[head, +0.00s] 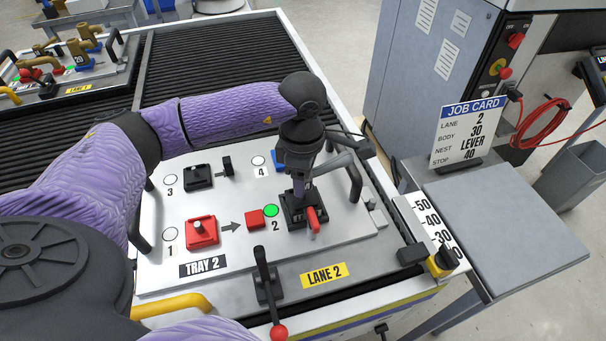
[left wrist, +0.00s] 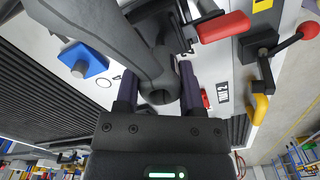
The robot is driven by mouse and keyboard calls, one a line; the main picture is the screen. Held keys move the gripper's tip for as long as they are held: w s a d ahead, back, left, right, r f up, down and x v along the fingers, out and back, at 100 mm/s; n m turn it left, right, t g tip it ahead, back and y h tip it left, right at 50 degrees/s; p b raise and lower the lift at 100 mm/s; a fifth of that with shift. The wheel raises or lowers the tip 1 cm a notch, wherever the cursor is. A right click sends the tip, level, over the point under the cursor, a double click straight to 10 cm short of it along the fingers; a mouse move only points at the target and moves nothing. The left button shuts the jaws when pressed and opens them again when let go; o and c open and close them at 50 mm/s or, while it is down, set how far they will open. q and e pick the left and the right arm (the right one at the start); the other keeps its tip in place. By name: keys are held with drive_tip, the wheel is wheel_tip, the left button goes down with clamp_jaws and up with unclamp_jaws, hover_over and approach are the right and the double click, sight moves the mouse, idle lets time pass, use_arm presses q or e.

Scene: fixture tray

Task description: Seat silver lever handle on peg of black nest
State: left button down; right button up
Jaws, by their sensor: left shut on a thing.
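The silver lever handle (left wrist: 112,42) shows as a grey bar in the left wrist view, its round end between my left gripper's fingers (left wrist: 158,88). In the head view the handle (head: 338,162) sticks out to the right of my left gripper (head: 299,187), which is shut on it. The black nest (head: 294,216), with a red clamp lever (head: 313,222), sits on the tray plate just below the gripper. It shows partly in the left wrist view (left wrist: 184,38). The fingers and handle hide the peg; I cannot tell whether the handle touches it. My right gripper is not in view.
A red block (head: 202,232), a small red piece (head: 255,219) and a black block (head: 198,177) sit on the tray plate (head: 165,270). A blue block (left wrist: 82,62) stands near the nest. A red-knobbed lever (head: 267,285) rises in front. A job card (head: 467,132) stands right.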

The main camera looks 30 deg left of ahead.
use_arm(q)
drive_tip(key=shift+f, duration=0.2)
drive_tip(key=shift+f+b, duration=0.3)
drive_tip(key=shift+b, duration=0.1)
drive_tip(key=shift+f+b, duration=0.85)
drive_tip(key=shift+f, duration=0.2)
drive_tip(key=shift+r+p, duration=1)
drive_tip(key=shift+r, duration=0.35)
drive_tip(key=shift+f+b, duration=0.25)
drive_tip(key=shift+b, duration=0.1)
idle(0.3)
drive_tip(key=shift+f, duration=0.35)
drive_tip(key=shift+f+b, duration=0.75)
drive_tip(key=shift+b, duration=0.1)
